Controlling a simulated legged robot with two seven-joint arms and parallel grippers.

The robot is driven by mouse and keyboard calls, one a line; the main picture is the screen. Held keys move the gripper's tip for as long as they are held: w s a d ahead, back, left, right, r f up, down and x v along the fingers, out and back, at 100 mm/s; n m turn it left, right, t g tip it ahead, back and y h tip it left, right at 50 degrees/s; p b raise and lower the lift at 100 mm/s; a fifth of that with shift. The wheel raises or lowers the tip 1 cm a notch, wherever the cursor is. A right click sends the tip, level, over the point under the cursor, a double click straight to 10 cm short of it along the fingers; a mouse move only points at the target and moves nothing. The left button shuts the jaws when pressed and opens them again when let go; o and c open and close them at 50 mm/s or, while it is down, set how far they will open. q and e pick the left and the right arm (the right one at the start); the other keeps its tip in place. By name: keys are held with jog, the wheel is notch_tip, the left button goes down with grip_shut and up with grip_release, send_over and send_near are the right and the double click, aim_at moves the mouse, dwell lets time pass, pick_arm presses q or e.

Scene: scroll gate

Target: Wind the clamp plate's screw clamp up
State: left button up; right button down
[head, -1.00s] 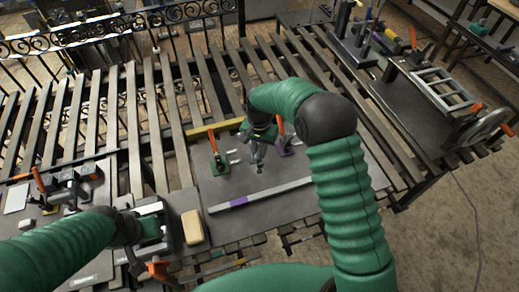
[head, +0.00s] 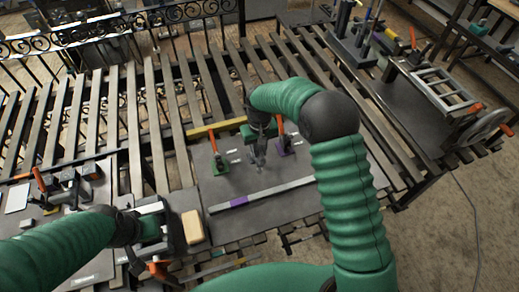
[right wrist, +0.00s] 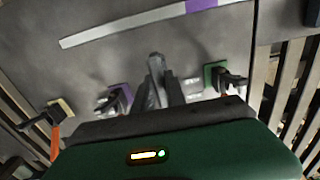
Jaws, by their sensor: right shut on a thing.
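The grey clamp plate (head: 310,198) lies on the slatted bench. My right gripper (head: 258,160) points down at the plate's middle, between a green-based clamp (head: 220,166) and a purple-based clamp (head: 284,150), both with orange handles. In the right wrist view my right gripper's fingers (right wrist: 157,75) are close together, shut on what seems to be the screw clamp; the held part is mostly hidden by them. The purple clamp (right wrist: 115,100) and green clamp (right wrist: 216,76) stand on either side. My left gripper (head: 136,264) is at the lower left, its fingers hard to make out.
A steel bar with a purple band (head: 240,201) lies along the plate's near side. A tan block (head: 193,227) sits at its left. More clamps (head: 68,183) are at the far left. A crank wheel (head: 490,125) and frame stand at the right.

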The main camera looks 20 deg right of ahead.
jog(key=shift+w, duration=0.1)
dwell(0.3)
pick_arm(q)
jog(key=shift+w, duration=0.1)
pick_arm(e)
jog(key=c, duration=1.4)
grip_release()
jog(key=shift+o, duration=0.2)
